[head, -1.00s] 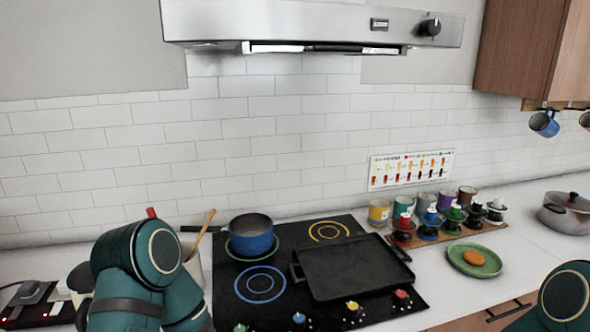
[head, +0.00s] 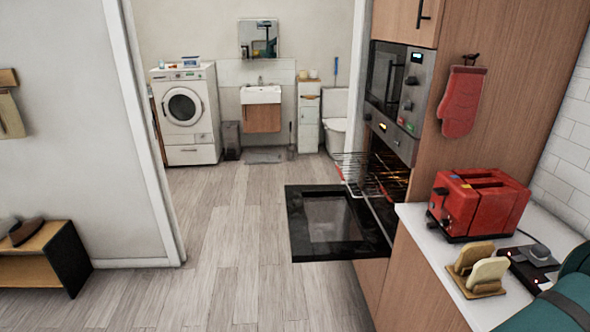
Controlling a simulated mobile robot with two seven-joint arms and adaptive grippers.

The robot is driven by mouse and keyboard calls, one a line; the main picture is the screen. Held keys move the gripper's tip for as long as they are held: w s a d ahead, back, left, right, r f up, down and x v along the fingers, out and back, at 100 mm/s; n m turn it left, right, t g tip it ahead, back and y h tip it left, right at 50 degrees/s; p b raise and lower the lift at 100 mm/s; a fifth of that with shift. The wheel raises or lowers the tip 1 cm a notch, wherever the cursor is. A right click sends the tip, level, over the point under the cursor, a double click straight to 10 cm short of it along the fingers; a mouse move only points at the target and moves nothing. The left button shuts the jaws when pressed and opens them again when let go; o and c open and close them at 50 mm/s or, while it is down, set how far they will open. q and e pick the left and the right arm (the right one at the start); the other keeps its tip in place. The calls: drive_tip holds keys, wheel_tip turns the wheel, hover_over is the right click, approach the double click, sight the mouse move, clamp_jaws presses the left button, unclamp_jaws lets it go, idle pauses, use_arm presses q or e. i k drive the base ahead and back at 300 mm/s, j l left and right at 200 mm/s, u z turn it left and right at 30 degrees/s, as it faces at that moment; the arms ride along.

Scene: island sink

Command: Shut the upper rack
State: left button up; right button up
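An oven is built into the wooden cabinet right of centre in the head view, with its dark glass door (head: 327,226) folded down flat. A wire rack (head: 362,172) sticks out from the upper part of the lit oven, above the door, with a red strip along its outer end. Whether another rack sits lower in the oven is too dark to tell. Neither of my grippers is in view. Only a teal part of my own arm shows at the bottom right corner.
A red toaster (head: 478,205), bread slices in a holder (head: 480,272) and a dark device (head: 530,262) stand on the white counter (head: 425,228). A red mitt (head: 461,101) hangs on the cabinet side. The wooden floor (head: 225,265) left of the oven door is clear. A low shelf (head: 45,258) stands left.

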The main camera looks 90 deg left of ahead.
sight(340, 172)
drive_tip(key=u, duration=2.8)
